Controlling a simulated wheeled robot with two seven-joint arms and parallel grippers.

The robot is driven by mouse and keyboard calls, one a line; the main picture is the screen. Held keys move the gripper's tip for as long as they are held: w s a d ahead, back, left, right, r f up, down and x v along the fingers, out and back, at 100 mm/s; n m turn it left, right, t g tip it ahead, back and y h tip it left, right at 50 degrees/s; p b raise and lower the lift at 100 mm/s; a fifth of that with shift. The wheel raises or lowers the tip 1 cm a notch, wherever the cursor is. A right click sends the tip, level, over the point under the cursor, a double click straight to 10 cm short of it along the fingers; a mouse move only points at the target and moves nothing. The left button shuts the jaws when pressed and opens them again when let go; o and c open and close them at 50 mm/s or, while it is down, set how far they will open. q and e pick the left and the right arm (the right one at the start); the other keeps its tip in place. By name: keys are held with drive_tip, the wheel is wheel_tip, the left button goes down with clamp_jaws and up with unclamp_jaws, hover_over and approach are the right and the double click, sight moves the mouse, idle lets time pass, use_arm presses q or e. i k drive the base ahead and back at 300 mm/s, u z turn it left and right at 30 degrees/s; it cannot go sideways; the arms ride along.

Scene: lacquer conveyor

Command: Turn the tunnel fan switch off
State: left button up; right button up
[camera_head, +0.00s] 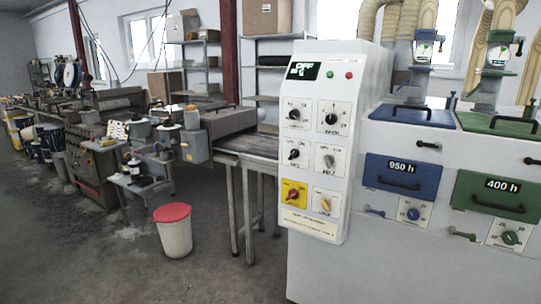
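A white upright control panel (310,222) stands right of centre. It carries a dark display (303,71) reading OFF with a smaller line under it. Below are black knobs at upper left (294,114), upper right (331,119) and middle left (293,154), and a grey knob (328,160) at middle right. A red knob on a yellow plate (292,195) and a yellow knob (325,205) are in the bottom row. The small labels are too blurred to tell which is the tunnel fan switch. Neither of my grippers is in view.
A green button (329,74) and a red button (349,75) sit beside the display. Blue (401,177) and green (497,197) lamp drawers are to the right. A conveyor table (247,158) and a red-lidded bin (174,232) stand left. The floor in front is clear.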

sight(295, 153)
drive_tip(key=u, duration=1)
drive_tip(key=i, duration=1.6)
drive_tip(key=z, duration=0.45)
